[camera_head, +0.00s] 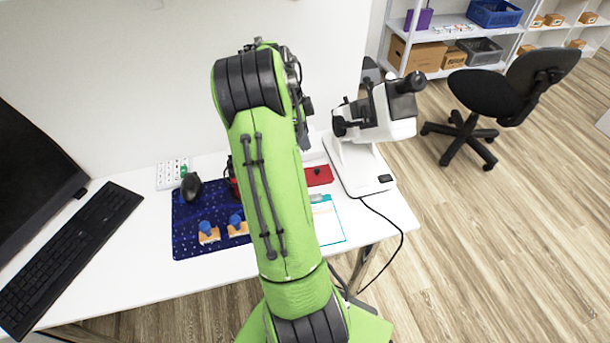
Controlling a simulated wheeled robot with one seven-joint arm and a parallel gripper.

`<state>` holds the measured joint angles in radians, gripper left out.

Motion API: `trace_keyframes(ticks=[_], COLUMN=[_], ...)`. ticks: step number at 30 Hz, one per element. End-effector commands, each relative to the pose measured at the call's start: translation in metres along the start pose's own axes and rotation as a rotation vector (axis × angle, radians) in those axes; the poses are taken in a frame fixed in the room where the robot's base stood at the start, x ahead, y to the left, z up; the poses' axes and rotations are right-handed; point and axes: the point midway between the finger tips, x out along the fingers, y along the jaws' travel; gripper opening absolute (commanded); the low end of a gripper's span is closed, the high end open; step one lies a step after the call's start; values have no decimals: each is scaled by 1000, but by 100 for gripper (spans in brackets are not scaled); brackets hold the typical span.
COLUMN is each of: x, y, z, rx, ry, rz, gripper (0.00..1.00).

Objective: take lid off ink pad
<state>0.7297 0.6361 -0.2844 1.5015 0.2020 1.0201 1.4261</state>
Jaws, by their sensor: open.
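A small flat red case with a black knob on top, which looks like the ink pad with its lid on (319,177), lies on the white desk. It is just right of my green arm and left of the microscope's base. My arm rises through the middle of the view and bends at the top. Dark metallic parts of it show along its upper right side. My gripper's fingers are hidden behind the arm, so I cannot see where they are relative to the red case.
A white microscope (376,122) stands right of the red case. A clipboard (328,222) lies in front. Two blue-handled stamps (208,233) and a mouse (191,186) rest on a dark blue mat (190,246). A keyboard (70,255), a monitor and a calculator (172,173) are left.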

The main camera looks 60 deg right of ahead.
Motion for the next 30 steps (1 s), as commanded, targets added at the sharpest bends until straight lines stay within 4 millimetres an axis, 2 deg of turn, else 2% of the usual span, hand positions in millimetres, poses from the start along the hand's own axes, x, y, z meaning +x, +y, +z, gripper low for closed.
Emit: trace_keyframes(ticks=[1, 6, 9, 16, 21, 23, 28, 30], x=[17, 61, 79, 102, 134, 140, 138, 138], y=[1, 1, 1, 1, 1, 1, 1, 1], z=[1, 2, 2, 2, 2, 2, 1, 1], rx=[-1, -3, -4, -5, -6, -5, -6, -6], ry=[0, -1, -1, -1, -1, -1, -2, -2], rz=[5, 5, 3, 3, 3, 2, 0, 0], gripper=[48, 48, 48, 48, 48, 48, 48, 39])
